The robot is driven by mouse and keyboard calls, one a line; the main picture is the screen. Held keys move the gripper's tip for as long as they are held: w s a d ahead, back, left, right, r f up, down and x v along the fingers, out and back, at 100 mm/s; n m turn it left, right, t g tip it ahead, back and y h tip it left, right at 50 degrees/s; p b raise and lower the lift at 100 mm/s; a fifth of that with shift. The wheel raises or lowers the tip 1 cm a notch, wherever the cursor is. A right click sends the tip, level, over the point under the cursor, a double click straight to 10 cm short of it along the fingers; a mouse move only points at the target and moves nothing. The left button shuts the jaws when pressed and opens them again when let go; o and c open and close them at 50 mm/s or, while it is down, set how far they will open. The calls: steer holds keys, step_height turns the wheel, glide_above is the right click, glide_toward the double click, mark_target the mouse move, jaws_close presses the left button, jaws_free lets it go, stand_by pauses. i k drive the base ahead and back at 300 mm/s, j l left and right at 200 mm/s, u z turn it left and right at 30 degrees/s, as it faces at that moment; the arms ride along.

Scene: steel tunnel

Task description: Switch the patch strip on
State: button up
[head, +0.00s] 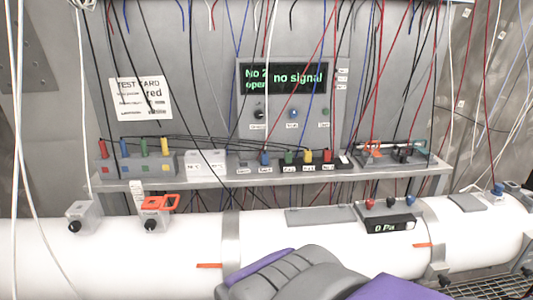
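The patch strip (290,167) appears to be the long grey strip on the shelf, with blue, green, yellow and red plugs along its top and small labels on its front. A small black and white part (343,161) sits at its right end; it may be the switch, but its position is too small to read. A grey ribbed and purple part of my arm, seemingly my gripper (290,272), shows at the bottom centre. It is in front of the white pipe and well apart from the strip. Its fingertips cannot be made out.
The shelf (130,186) also holds a block with coloured plugs (137,163) at left and an orange-handled device (375,152) at right. A display (287,78) reads "no signal". Many cables hang before the wall.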

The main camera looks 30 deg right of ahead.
mark_target(343, 159)
steer(key=z, duration=1.35)
